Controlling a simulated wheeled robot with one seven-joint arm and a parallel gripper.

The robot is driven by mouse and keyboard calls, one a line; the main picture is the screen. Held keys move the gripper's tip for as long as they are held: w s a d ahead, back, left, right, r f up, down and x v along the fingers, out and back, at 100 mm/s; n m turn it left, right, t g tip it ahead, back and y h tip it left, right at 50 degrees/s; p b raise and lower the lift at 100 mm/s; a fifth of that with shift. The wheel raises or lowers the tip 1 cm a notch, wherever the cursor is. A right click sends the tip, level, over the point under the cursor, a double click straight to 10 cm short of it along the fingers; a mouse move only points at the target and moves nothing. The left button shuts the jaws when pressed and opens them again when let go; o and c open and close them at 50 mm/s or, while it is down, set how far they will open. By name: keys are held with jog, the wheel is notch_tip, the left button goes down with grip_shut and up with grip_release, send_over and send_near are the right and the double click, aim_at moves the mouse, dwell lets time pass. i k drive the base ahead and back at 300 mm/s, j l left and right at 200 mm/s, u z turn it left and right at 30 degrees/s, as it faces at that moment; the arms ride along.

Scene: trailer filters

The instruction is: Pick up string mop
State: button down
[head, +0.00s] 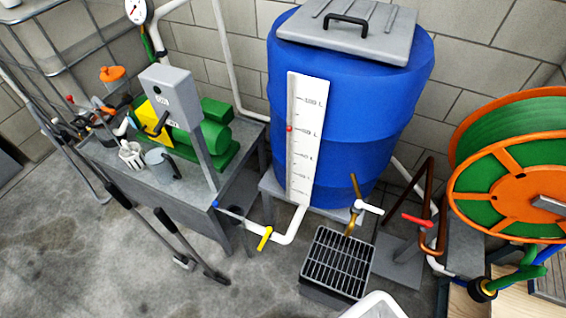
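I cannot make out a string mop for certain in the head view. Two long dark-handled tools show at the left: one long tool (158,235) and another long tool (190,244), with their lower ends near the floor in front of the grey bench. I cannot tell what kind of tools they are. A small white, fingered item (130,155) that looks like gloves lies on the grey bench (185,205). My gripper is not in view, so its state and any load are hidden.
A blue tank (350,110) with a level scale stands at centre. Concrete floor (90,275) is clear at the lower left.

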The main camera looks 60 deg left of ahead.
aim_at(184, 262)
jog(key=u, duration=3.2)
jog(key=i+j+z, duration=0.2)
jog(key=j+z, duration=0.2)
jog(key=i+j+z, duration=0.2)
jog(key=z, duration=0.2)
jog(key=j, duration=0.1)
